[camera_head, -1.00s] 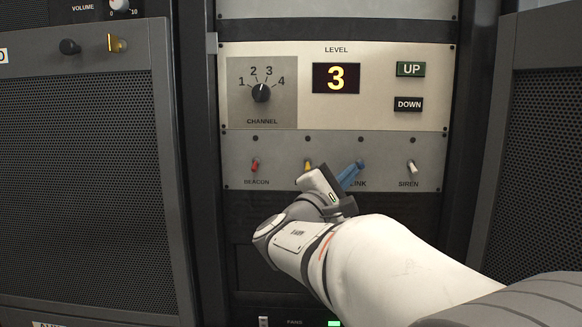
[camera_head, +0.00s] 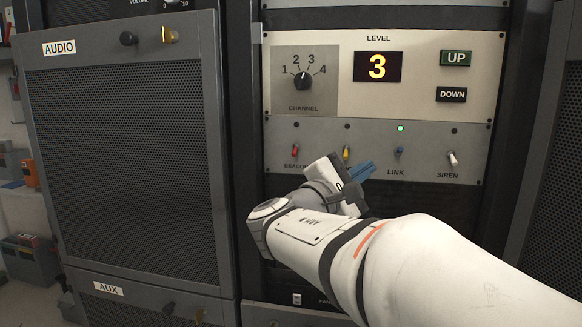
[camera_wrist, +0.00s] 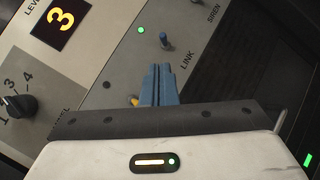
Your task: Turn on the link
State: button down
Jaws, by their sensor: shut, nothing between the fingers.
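The blue LINK toggle switch (camera_head: 399,151) sits on the grey switch panel (camera_head: 330,133), and its lever points up. The green lamp (camera_head: 400,128) above it is lit. My gripper (camera_head: 367,168) has blue fingers, shut and empty, just left of and below the LINK switch, apart from it. In the wrist view the shut fingers (camera_wrist: 160,82) point toward the LINK switch (camera_wrist: 165,40), with a gap between them. The lit lamp also shows in the wrist view (camera_wrist: 141,30).
The red BEACON switch (camera_head: 295,150), a yellow switch (camera_head: 346,153) and the white SIREN switch (camera_head: 453,158) share the row, their lamps dark. Above are the CHANNEL knob (camera_head: 303,81), a level display (camera_head: 378,67) reading 3, and UP (camera_head: 455,58) and DOWN (camera_head: 451,94) buttons.

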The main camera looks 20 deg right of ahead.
jog(key=v, duration=0.2)
jog(key=shift+a+r, duration=0.1)
jog(key=shift+a, duration=0.3)
jog(key=s+a+f+m+g+y+p, duration=0.2)
jog(key=s+f+m+g+y+p, duration=0.3)
jog(key=s+f+y+p, duration=0.45)
jog(key=s+a+f+m+y+p, duration=0.1)
jog(key=a+m+y+p, duration=0.2)
jog(key=a, duration=0.3)
jog(key=s+a+f+m+y+p, duration=0.1)
jog(key=a+f+m+y+p, duration=0.1)
jog(key=a+y+p, duration=0.3)
jog(key=shift+s+a+m+y+p, duration=0.45)
jog(key=shift+a+y, duration=0.3)
jog(key=shift+a, duration=0.35)
